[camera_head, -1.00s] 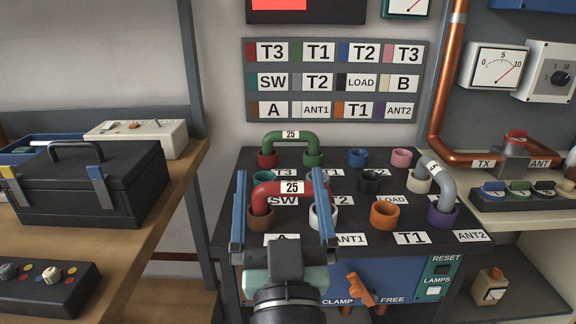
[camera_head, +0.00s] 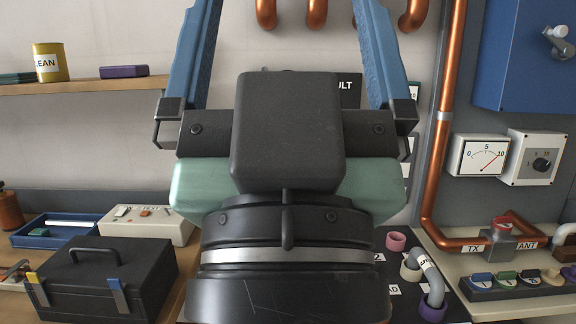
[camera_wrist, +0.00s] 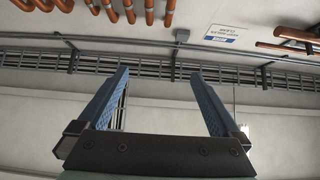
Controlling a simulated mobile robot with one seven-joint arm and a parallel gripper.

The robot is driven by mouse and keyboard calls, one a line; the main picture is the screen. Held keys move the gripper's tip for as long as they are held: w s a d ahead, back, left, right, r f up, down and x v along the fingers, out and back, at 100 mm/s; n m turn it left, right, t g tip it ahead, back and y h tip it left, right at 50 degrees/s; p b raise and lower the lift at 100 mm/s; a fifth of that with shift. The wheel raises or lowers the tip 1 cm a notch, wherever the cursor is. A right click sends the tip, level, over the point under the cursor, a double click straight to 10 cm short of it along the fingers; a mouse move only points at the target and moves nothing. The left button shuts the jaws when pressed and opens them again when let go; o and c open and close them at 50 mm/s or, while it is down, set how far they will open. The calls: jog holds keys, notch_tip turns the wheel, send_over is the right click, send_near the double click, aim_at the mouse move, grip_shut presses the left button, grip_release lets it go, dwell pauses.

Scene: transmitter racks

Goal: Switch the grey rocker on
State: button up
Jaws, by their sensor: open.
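My gripper (camera_head: 287,22) is raised large in the middle of the head view, its two blue fingers spread wide and pointing up, with nothing between them. In the wrist view my gripper (camera_wrist: 160,74) is also open and empty, facing the upper wall and ceiling pipes. I cannot make out a grey rocker for certain in any view. A cream control box (camera_head: 150,226) with small switches stands on the left bench, but its controls are too small to tell apart. My gripper and wrist hide the labelled wall panel and much of the black socket board (camera_head: 455,306).
A black toolbox (camera_head: 98,280) and a blue tray (camera_head: 55,236) are on the left bench. A copper pipe (camera_head: 437,120) runs down the wall at right, beside a meter (camera_head: 480,156) and a knob box (camera_head: 536,158). A shelf (camera_head: 90,87) is at upper left.

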notch_tip(320, 180, up, 11)
jog(key=p, duration=0.8)
